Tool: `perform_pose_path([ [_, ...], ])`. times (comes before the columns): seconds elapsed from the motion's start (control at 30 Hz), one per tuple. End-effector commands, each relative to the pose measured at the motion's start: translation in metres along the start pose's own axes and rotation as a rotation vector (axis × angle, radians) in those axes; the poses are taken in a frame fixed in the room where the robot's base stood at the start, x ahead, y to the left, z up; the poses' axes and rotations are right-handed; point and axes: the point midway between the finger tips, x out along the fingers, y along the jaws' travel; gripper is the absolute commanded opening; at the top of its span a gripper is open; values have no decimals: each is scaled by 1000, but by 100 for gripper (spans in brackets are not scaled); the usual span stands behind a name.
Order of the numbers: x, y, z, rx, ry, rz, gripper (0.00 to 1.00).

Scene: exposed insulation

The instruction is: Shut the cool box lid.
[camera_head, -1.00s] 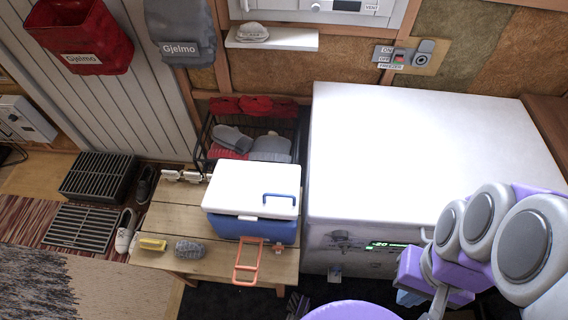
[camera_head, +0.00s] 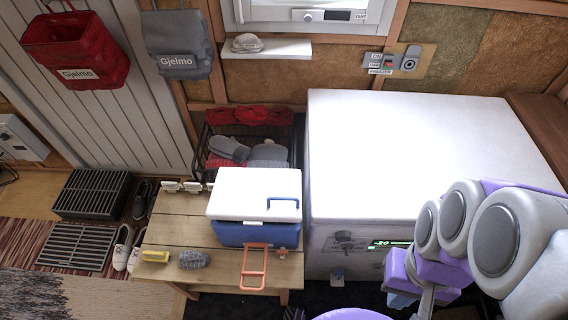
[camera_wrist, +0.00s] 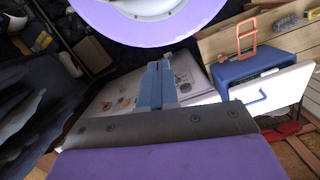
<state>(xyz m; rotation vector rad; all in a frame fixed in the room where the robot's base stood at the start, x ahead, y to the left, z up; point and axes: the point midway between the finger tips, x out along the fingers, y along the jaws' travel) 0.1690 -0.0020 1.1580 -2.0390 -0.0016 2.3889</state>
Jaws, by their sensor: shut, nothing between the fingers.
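The cool box has a blue body (camera_head: 243,234) and a white lid (camera_head: 240,193) with a blue handle (camera_head: 284,202). It stands on the wooden bench, left of the white freezer. The lid lies over the body but looks raised, not flush. In the wrist view a dark gap shows between the blue body (camera_wrist: 243,68) and the white lid (camera_wrist: 280,92). An orange handle (camera_head: 253,268) sticks out at the box's front. My gripper (camera_wrist: 158,66) is shut and empty, apart from the box, in front of the freezer. In the head view it is mostly hidden by my arm.
The white chest freezer (camera_head: 420,150) fills the right side. The bench (camera_head: 165,232) also bears a yellow brush (camera_head: 156,256) and a grey item (camera_head: 193,260). A rack with mittens (camera_head: 232,148) stands behind the box. Shoes (camera_head: 122,248) lie on the floor at left.

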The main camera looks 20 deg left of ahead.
Motion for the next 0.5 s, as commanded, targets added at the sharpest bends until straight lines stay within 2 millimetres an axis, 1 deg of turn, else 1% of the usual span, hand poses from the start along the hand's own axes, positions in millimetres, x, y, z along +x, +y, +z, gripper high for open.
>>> perform_pose_path([
  [0.03, 4, 0, -1, 0, 0, 0, 0],
  [0.13, 9, 0, -2, 0, 0, 0, 0],
  [0.37, 0, -2, -18, 5, 5, 0, 0],
  [0.5, -6, -4, -30, 8, 12, 0, 0],
])
